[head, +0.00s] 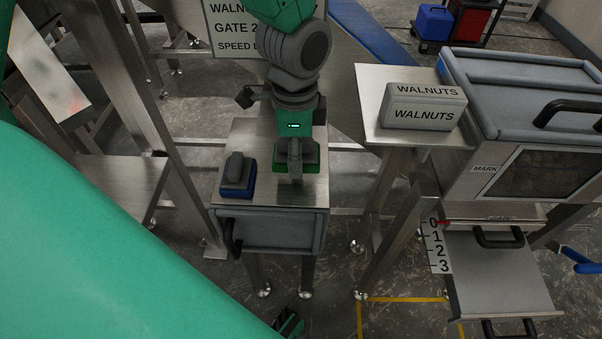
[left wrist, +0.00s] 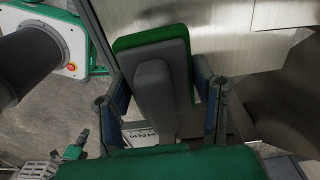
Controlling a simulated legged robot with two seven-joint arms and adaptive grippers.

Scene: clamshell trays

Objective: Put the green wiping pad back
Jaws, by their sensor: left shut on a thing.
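The green wiping pad (head: 311,155) has a green edge, a grey body and a raised grey grip. In the head view it is at the right part of a small steel stand's top (head: 262,135). My left gripper (head: 294,172) reaches down over it and is shut on it. In the left wrist view the pad (left wrist: 150,45) sits between my two fingers (left wrist: 163,112). I cannot tell whether it touches the steel. A dark and green part at the bottom edge of the head view looks like my right gripper (head: 290,325); its jaws are unclear.
A blue pad (head: 238,188) with a grey grip lies left of the green one on the stand. A walnuts box (head: 424,107) stands on a steel side table. A grey machine (head: 520,85) with an open drawer (head: 500,275) is at the right. A walnuts sign (head: 235,28) stands behind.

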